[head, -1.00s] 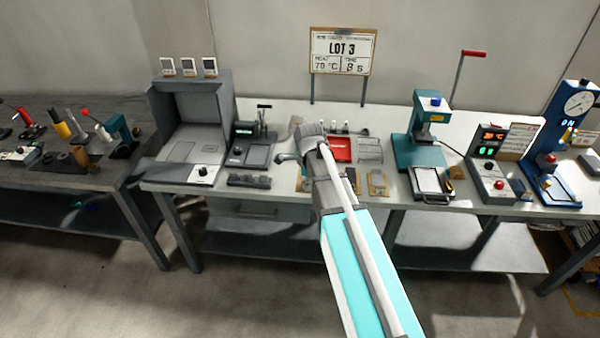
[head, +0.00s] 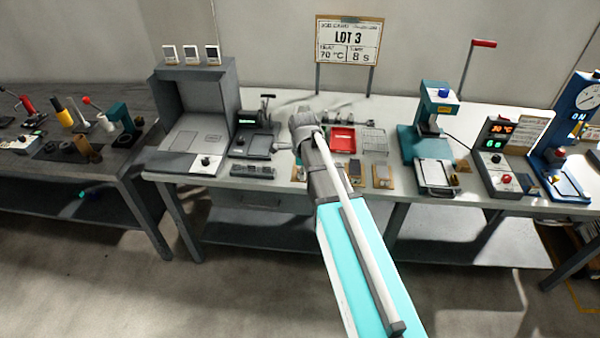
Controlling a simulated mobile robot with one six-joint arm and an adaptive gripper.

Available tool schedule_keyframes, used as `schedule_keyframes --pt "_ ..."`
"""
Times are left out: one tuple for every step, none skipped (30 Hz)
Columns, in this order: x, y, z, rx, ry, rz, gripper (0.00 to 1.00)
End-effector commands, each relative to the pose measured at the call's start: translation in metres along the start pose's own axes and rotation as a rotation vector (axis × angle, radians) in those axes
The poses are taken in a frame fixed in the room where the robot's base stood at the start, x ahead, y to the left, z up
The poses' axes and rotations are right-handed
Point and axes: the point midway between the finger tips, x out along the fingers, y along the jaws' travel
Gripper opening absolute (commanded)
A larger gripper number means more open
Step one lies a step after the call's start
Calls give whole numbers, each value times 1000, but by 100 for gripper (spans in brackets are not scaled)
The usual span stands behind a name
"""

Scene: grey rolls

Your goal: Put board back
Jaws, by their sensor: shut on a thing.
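My gripper (head: 284,147) is at the far end of my arm, low over the middle of the white bench. It is small in the head view and partly hidden by my wrist. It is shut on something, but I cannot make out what. Small boards with tan edges lie along the bench's front: one (head: 382,176) right of my arm, and one (head: 360,172) close beside the arm. Part of another tan-edged piece (head: 300,173) shows left of my forearm. I cannot tell which of these the task's board is.
A red tray (head: 342,139) and a wire rack (head: 375,139) lie behind the boards. A grey open-fronted box (head: 205,105) and a small black press (head: 255,135) stand left. A teal press (head: 420,145) and a controller (head: 500,160) stand right. A LOT 3 sign (head: 348,42) stands behind.

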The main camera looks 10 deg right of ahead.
Motion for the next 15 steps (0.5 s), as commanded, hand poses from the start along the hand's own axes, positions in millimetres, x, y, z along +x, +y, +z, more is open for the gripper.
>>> schedule_keyframes --pt "6 2 7 -2 0 -1 0" --pt "7 2 10 -2 0 -2 0" --pt "8 4 14 -1 0 -3 0" --pt "9 4 17 -1 0 -3 0" --pt "9 5 18 -1 0 -3 0" --pt "9 5 19 0 0 -4 0" --pt "9 5 20 0 0 -4 0" --pt "9 5 20 1 0 -4 0" --pt "9 5 20 1 0 -4 0" --pt "8 5 19 1 0 -4 0" --pt "8 5 19 1 0 -4 0" --pt "8 5 19 1 0 -4 0" --pt "8 5 19 1 0 -4 0" --pt "8 5 19 1 0 -4 0" --pt "9 5 19 1 0 -4 0"
